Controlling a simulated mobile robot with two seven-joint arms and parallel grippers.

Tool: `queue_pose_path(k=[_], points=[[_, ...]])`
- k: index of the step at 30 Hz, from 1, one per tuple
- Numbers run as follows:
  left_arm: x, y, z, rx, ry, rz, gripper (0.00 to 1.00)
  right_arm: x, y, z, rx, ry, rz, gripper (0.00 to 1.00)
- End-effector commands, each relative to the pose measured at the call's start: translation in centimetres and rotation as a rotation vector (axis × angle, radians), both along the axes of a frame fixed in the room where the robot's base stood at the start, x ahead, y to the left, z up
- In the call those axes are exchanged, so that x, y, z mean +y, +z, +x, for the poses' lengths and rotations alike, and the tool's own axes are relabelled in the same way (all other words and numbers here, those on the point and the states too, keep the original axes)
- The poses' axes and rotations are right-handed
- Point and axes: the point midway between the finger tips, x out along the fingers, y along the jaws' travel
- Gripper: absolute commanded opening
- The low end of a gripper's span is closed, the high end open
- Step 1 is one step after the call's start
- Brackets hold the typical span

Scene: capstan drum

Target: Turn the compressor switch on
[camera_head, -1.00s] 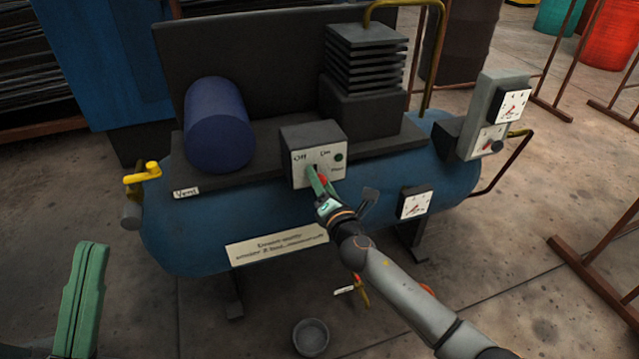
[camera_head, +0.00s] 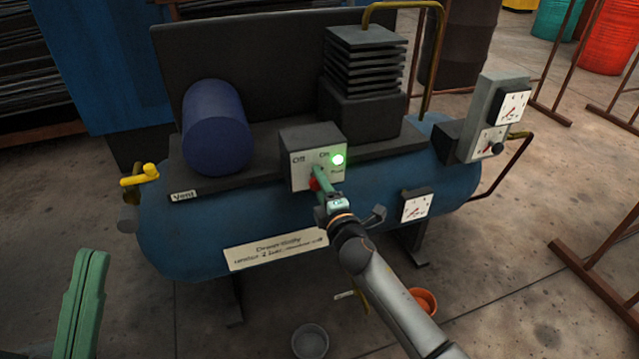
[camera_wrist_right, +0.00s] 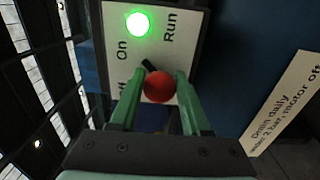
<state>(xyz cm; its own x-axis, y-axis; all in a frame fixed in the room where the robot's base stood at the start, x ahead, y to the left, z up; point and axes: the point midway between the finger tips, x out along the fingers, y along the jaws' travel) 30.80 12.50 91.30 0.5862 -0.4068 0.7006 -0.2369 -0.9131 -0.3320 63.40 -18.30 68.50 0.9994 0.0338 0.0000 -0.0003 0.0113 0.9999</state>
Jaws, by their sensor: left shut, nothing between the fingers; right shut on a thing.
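The compressor switch is on the front of a grey box (camera_head: 301,157) on the blue compressor tank. In the right wrist view its red knob (camera_wrist_right: 159,86) sits between my right gripper's green fingers (camera_wrist_right: 157,100), with a black pointer tilted toward the "On" mark. The lamp beside "Run" glows bright green (camera_wrist_right: 139,24); it also shows lit in the head view (camera_head: 338,159). My right gripper (camera_head: 317,178) is shut on the knob. My left gripper (camera_head: 85,290) is shut and empty at the lower left, away from the compressor.
A yellow vent handle (camera_head: 140,175) is at the tank's left end. A gauge panel (camera_head: 500,120) stands at the right, and another gauge (camera_head: 417,205) is on the tank front. A grey cup (camera_head: 310,341) and an orange bowl (camera_head: 424,300) are on the floor.

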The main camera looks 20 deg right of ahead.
Motion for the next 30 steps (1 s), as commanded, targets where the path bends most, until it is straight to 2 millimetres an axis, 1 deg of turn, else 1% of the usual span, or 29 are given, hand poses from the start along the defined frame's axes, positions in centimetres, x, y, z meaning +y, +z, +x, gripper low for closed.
queue_pose_path(k=[17,18,24,30], points=[[-0.02,-0.07,0.01,0.001,-0.001,0.000,0.00,0.13,-0.13,-0.05,0.003,0.002,0.030,0.00],[-0.02,-0.07,0.01,0.001,-0.001,0.000,0.00,0.13,-0.13,-0.05,0.003,0.002,0.030,0.52],[-0.02,-0.08,0.01,0.001,-0.001,0.000,0.00,0.08,-0.08,-0.03,0.002,0.001,0.028,0.74],[-0.01,-0.08,0.02,0.002,-0.001,0.001,0.00,0.04,-0.04,-0.01,0.001,0.001,0.027,0.75]])
